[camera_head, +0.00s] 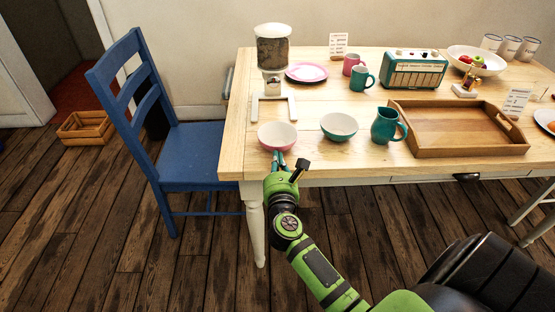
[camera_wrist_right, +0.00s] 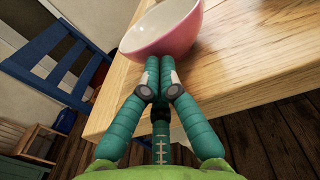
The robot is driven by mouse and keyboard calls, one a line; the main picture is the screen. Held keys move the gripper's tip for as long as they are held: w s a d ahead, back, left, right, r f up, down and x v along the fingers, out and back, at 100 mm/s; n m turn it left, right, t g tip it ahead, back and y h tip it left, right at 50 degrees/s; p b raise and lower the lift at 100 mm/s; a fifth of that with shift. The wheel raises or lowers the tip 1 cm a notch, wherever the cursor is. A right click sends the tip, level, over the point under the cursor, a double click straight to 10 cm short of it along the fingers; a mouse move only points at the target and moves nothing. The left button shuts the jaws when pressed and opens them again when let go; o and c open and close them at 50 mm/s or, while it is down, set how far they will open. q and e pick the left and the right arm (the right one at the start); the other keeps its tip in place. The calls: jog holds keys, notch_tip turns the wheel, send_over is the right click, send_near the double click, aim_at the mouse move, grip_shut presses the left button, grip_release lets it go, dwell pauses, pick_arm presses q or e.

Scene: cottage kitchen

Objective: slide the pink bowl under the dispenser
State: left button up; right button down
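The pink bowl (camera_head: 277,136) sits upright near the front left of the wooden table, just in front of the dispenser's white base. The dispenser (camera_head: 272,58) has a clear hopper with brown contents on a white stand (camera_head: 291,107). My right gripper (camera_head: 279,160) is at the table's front edge, its fingers together and pointing at the bowl. In the right wrist view, the fingertips (camera_wrist_right: 160,68) are shut with nothing between them and reach the near side of the bowl (camera_wrist_right: 165,35); whether they touch it I cannot tell. My left gripper is not in view.
A teal bowl (camera_head: 339,126) stands to the right of the pink bowl, then a teal jug (camera_head: 386,126) and a wooden tray (camera_head: 409,147). A pink plate (camera_head: 307,72) and mugs are behind. A blue chair (camera_head: 187,150) stands left of the table.

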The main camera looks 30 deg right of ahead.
aim_at(278, 140)
jog(key=shift+x, duration=1.9)
jog(key=shift+a, duration=0.15)
